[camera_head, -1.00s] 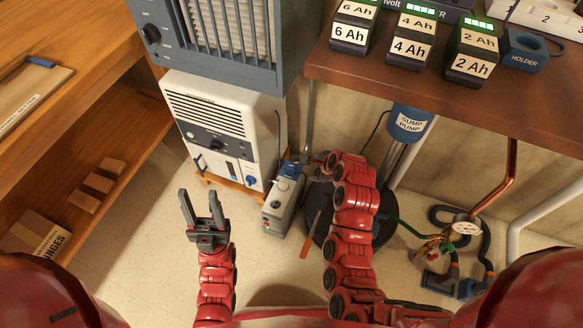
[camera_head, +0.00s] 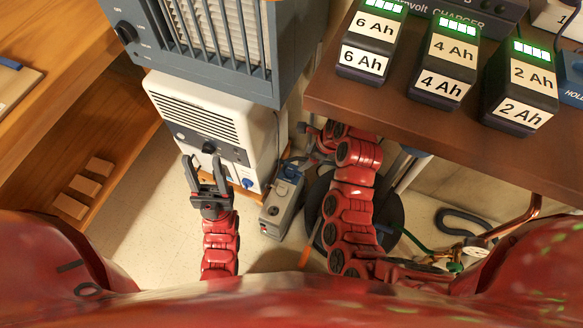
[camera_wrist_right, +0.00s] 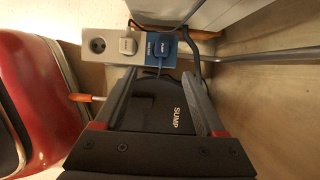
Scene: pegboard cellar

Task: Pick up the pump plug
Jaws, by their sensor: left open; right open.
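A blue plug (camera_wrist_right: 160,47), probably the pump plug, sits in the grey power strip (camera_wrist_right: 98,60) beside a pale plug (camera_wrist_right: 127,45). In the head view the blue plug (camera_head: 290,171) is at the far end of the strip (camera_head: 275,214), on the floor. My right gripper (camera_wrist_right: 158,80) is open and empty; its fingers point toward the blue plug, which is beyond the tips. In the head view it is small and partly hidden beyond my right arm. My left gripper (camera_head: 206,162) is open and empty, in front of the white appliance (camera_head: 205,125).
A dark round sump lid (camera_wrist_right: 165,108) lies under my right gripper. A brown bench (camera_head: 400,120) with several batteries overhangs my right arm. A grey heater-like unit (camera_head: 215,45) stands above the white appliance. An orange-handled tool (camera_head: 306,256) is beside my right arm.

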